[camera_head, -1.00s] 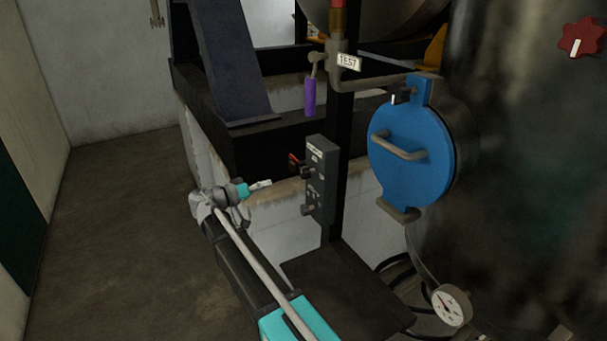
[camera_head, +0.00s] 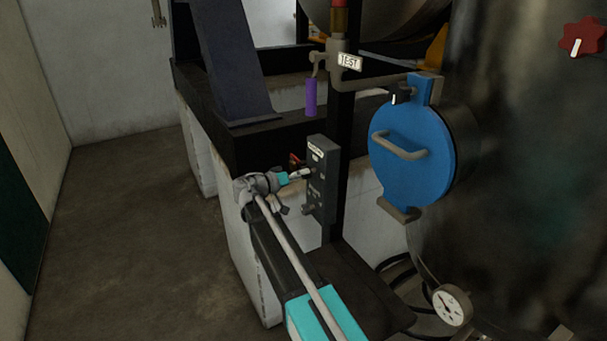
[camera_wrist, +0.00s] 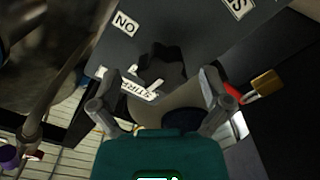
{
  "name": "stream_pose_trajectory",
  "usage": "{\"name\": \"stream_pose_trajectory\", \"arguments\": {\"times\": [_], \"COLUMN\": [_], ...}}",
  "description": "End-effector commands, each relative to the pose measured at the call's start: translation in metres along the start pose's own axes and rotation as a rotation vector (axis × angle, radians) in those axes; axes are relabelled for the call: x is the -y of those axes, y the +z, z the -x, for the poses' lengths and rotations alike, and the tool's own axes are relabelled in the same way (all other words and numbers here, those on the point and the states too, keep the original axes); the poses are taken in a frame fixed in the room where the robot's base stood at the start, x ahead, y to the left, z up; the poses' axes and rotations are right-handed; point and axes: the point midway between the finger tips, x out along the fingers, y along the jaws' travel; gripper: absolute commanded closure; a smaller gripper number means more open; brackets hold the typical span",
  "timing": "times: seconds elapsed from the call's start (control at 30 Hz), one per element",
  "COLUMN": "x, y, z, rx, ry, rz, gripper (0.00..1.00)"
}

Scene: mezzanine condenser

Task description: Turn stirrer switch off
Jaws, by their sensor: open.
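A dark grey control panel (camera_head: 322,160) stands upright on a black post. In the wrist view, a black knob (camera_wrist: 163,68) sits on the panel (camera_wrist: 190,30), beyond and between my fingertips. A partly hidden white label (camera_wrist: 138,88) by the knob seems to begin "STIRR". An upside-down "ON" label (camera_wrist: 125,23) is also on the panel. My gripper (camera_wrist: 160,85) is open, with a finger on either side of the knob; I cannot tell if they touch it. In the head view my gripper (camera_head: 303,174) is at the panel's left edge and partly hides the knob.
A red part and brass padlock (camera_wrist: 266,82) hang close to my right finger in the wrist view. The head view shows a blue round hatch (camera_head: 412,165), a purple-handled valve (camera_head: 311,97) and a pressure gauge (camera_head: 452,305). Open floor (camera_head: 140,230) lies left.

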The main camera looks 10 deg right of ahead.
Motion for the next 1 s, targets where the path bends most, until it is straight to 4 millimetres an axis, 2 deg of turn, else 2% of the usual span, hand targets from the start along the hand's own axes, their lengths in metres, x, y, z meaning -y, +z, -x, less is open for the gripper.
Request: {"name": "stream_pose_trajectory", "arguments": {"times": [0.2, 0.57, 1.0], "x": [0.000, 0.000, -0.001], "y": [0.000, 0.000, 0.001], "z": [-0.015, -0.018, -0.019], "rx": [0.000, 0.001, 0.001], "ry": [0.000, 0.001, 0.003], "rz": [0.000, 0.000, 0.000], "gripper": [0.02, 0.02, 0.84]}}
